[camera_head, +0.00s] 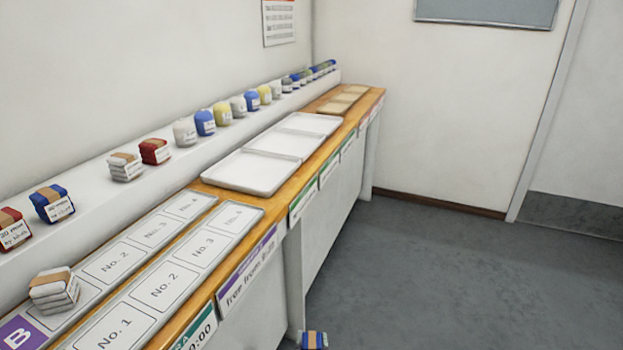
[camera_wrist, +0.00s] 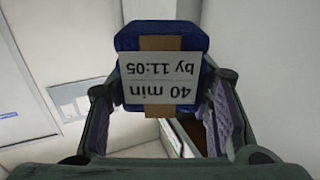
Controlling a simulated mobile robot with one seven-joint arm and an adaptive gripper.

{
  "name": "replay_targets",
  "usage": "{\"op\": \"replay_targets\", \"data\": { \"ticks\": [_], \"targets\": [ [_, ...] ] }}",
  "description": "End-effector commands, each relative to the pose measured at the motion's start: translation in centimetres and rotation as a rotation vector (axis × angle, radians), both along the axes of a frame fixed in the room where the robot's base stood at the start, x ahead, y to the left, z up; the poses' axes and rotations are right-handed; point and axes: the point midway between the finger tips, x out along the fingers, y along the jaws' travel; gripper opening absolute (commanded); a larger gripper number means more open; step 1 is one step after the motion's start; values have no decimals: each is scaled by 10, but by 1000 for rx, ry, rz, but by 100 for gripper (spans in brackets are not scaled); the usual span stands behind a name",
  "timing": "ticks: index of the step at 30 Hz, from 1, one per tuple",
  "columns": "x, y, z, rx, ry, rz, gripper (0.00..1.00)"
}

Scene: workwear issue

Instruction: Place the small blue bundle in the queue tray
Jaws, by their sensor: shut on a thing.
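My gripper (camera_wrist: 162,88) is shut on a blue bundle (camera_wrist: 162,38) with a brown band and a white label reading "40 min by 11:05", upside down in the wrist view. The held bundle (camera_head: 313,340) also shows at the bottom edge of the head view, over the floor beside the counter; the gripper is hidden there. Two long grey trays with numbered spaces lie on the counter. The rear one (camera_head: 123,249) has a purple B and bears a white bundle (camera_head: 54,291) at its near end. The front one (camera_head: 187,260) shows empty spaces. Which is the queue tray is unclear.
White shallow trays (camera_head: 250,172) lie empty farther along the wooden counter (camera_head: 288,192). A raised ledge (camera_head: 100,190) behind holds another banded blue bundle (camera_head: 52,203), red and white bundles and several coloured rolls. Signs hang on the counter's front. The grey floor at right is clear.

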Motion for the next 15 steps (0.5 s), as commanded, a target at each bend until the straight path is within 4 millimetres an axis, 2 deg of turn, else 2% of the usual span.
{"op": "replay_targets", "data": {
  "ticks": [4,15],
  "targets": [
    [-11,1,-10,0,-3,6,14],
    [-12,2,-10,0,-4,8,14]
  ]
}}
